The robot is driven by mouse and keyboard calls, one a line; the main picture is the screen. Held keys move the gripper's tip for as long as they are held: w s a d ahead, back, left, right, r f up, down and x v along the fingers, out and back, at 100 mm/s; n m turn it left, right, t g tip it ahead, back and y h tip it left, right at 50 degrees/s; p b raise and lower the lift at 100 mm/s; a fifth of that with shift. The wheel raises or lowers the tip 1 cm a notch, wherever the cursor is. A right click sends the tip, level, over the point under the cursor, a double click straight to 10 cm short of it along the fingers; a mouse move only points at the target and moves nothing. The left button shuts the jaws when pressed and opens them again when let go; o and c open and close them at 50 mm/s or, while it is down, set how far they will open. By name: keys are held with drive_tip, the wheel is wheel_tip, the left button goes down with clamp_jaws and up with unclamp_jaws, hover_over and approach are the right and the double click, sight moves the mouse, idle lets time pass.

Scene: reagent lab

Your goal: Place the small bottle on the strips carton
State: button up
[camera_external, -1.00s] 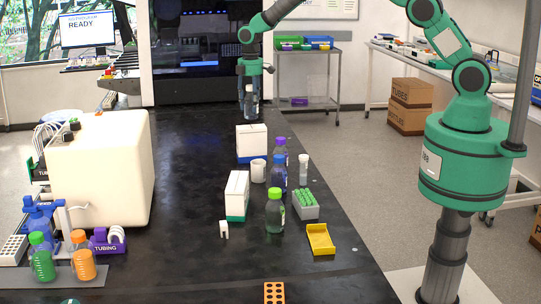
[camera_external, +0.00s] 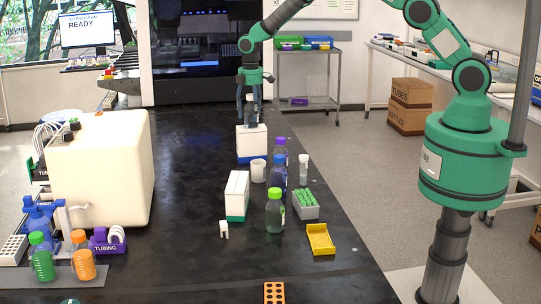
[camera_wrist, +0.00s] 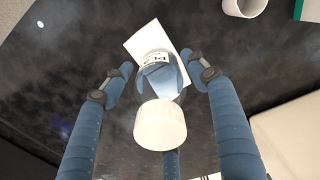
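The small bottle (camera_wrist: 160,125) has a white cap and a bluish body with a printed label. In the wrist view it stands between my fingers, above the white top of a carton (camera_wrist: 135,42). In the external view this is the white carton with a blue lower band (camera_external: 251,148); I cannot read its name. The bottle (camera_external: 250,114) is over its top and its base appears to meet it. My gripper (camera_external: 250,106) is around the bottle, and its blue fingers (camera_wrist: 161,75) look spread, with small gaps beside the bottle. The exact contact is unclear.
A tube rack (camera_external: 305,206) and yellow tray (camera_external: 320,239) are right.

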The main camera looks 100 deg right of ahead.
sight(251, 95)
idle(0.3)
wheel_tip(251, 95, up, 12)
drive_tip(key=shift+r, duration=0.15)
idle(0.6)
idle(0.3)
